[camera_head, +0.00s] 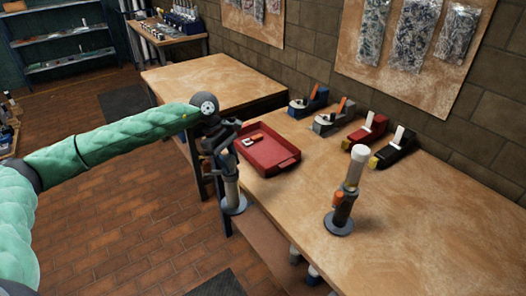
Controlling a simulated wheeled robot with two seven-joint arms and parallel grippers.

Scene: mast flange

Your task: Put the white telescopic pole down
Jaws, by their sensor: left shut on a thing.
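My left gripper (222,147) is shut on a telescopic pole (231,188), which I take to be the white one. My right gripper is not in view.
The near workbench (430,230) has free room right of the standing pole and between it and the red tray (271,166), which holds a small item. Several hand planes (366,132) line the wall side. A second, mostly bare bench (215,80) stands behind.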

